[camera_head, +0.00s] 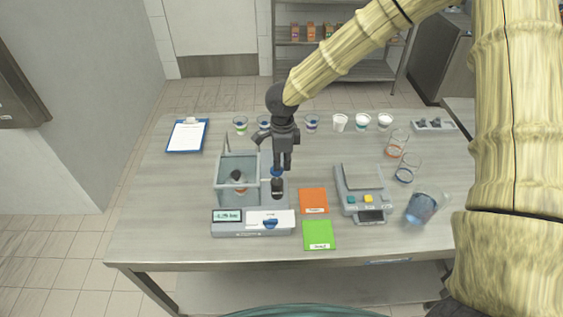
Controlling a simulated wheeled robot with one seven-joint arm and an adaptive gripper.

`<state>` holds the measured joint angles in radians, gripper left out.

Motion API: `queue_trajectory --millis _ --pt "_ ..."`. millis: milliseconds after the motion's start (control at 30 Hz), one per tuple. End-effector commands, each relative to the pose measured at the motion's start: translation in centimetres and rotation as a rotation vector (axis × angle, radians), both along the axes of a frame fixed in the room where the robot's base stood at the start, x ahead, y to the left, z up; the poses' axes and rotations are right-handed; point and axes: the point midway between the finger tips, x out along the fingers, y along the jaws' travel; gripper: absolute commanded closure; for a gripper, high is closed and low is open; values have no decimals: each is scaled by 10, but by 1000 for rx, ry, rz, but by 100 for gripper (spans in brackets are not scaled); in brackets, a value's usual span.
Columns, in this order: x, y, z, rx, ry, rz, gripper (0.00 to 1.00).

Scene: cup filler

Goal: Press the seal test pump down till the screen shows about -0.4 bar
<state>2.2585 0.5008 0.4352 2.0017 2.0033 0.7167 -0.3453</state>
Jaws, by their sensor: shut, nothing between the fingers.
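The seal test pump (277,188) is a small black cylinder with a blue part at its top, standing at the right side of the seal tester. My gripper (281,167) is shut and points down right over the pump's top. Its tips seem to touch the blue part, but I cannot be sure from this angle. The seal tester is a clear-walled chamber (218,182) with a small dark and orange item (238,177) inside. The tester's screen (227,215) is lit pale green; its figures are too small to read surely.
An orange card (313,200) and a green card (318,235) lie right of the tester. Scales (362,193) and a blue pitcher (421,208) stand further right. Several cups line the back near a clipboard (187,135). The table's front left is clear.

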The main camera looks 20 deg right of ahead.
Motion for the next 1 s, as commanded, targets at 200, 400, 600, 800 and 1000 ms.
queue_trajectory --millis 200,400,600,800,1000 --pt "1 0 20 1 -3 -1 100" --pt "2 -1 49 1 -4 -2 100" --pt "2 -1 81 2 -4 -1 100" --pt "1 -1 101 1 -1 -1 100" --pt "1 -1 107 0 -1 0 100"
